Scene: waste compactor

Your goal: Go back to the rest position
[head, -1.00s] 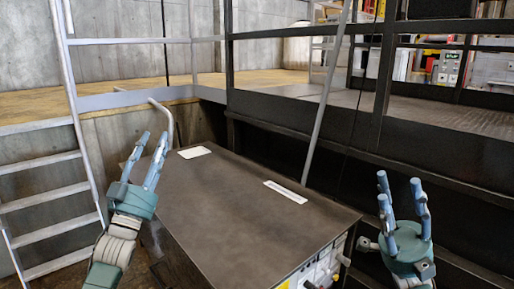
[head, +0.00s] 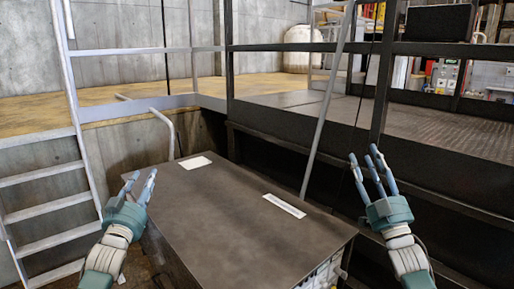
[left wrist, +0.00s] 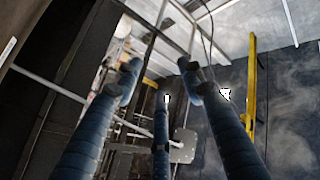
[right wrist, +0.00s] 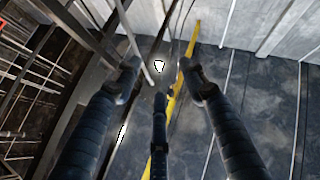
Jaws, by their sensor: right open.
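My left gripper (head: 143,177) is raised at the left of the machine's dark top in the head view. Its fingers are spread, with nothing between them in the left wrist view (left wrist: 160,78). My right gripper (head: 366,160) is raised at the right of the machine, fingers pointing up and apart. It is empty in the right wrist view (right wrist: 160,78). Neither gripper holds anything.
The compactor's flat dark top (head: 230,225) lies between my arms, with two white labels on it. A ladder (head: 45,205) stands at the left. A metal railing (head: 300,47) and raised platform (head: 440,120) run behind.

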